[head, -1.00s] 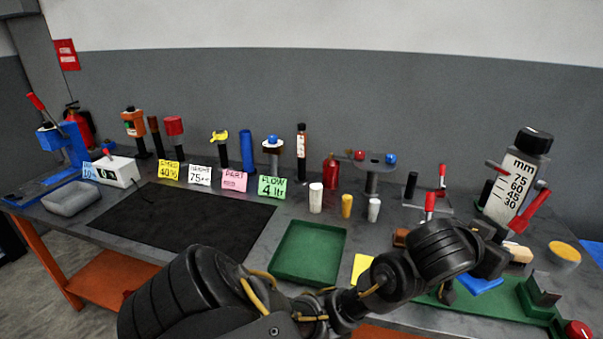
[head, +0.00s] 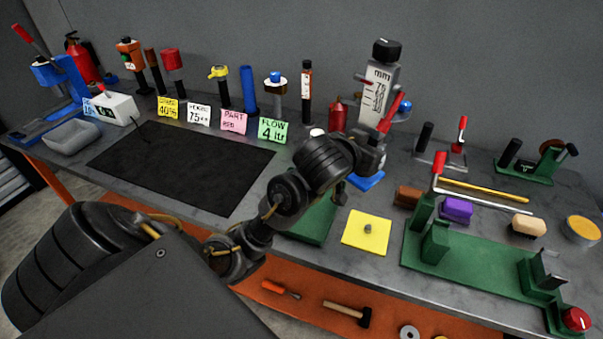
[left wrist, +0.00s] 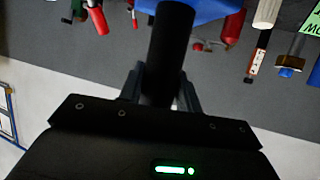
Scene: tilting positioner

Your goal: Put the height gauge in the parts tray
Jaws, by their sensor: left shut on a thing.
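The height gauge (head: 376,92) has a white scale plate marked "mm", a black knob on top, red parts and a blue base (head: 367,181). My left gripper (head: 370,150) is shut on it and holds it roughly upright, slightly tilted, over the bench. In the left wrist view the gripper (left wrist: 162,88) grips its black post (left wrist: 172,48), with the blue base (left wrist: 215,10) beyond. My right gripper is out of view.
A yellow plate (head: 366,231) with a small knob lies right of the tray. A green fixture (head: 470,262) with a red-handled clamp fills the right front. Label cards and upright tools line the back left. A black mat (head: 180,165) lies empty at left.

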